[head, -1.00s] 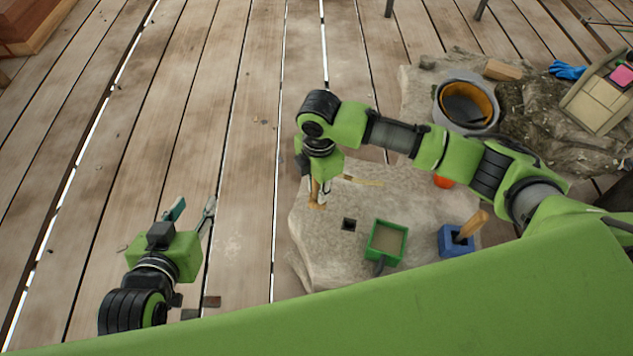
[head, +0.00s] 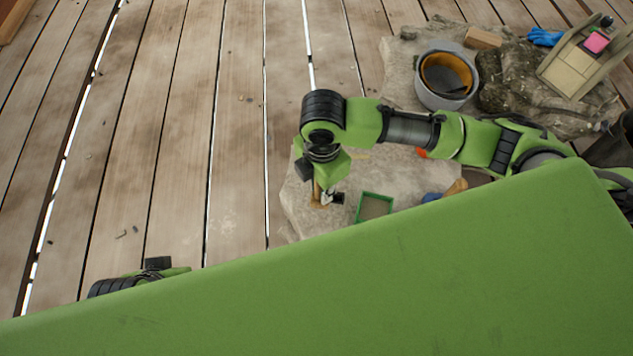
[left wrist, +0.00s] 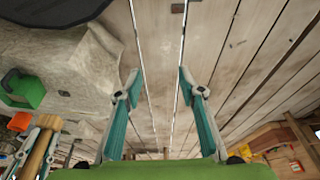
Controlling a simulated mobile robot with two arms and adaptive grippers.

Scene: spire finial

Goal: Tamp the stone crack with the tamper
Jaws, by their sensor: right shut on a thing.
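My right gripper (head: 325,190) is low over the pale stone slab (head: 292,205), shut on a wooden-handled tool that I take for the tamper (head: 316,193). The tool's handle (left wrist: 38,153) also shows in the left wrist view at the lower left. Its lower end is hard to make out, so I cannot tell if it touches the stone. A small dark square hole (head: 338,198) is just right of the tool. I cannot clearly make out the crack. My left gripper (left wrist: 158,85) is open and empty above the wooden deck; its fingers are hidden in the head view.
A green tray (head: 361,205) with grey-brown contents stands on the slab. To its right are a blue holder (head: 431,197) and a wooden handle (head: 456,187). A grey bucket (head: 428,95) stands behind, beside dark rock (head: 510,95) and a blue glove (head: 545,38). The deck at left is clear.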

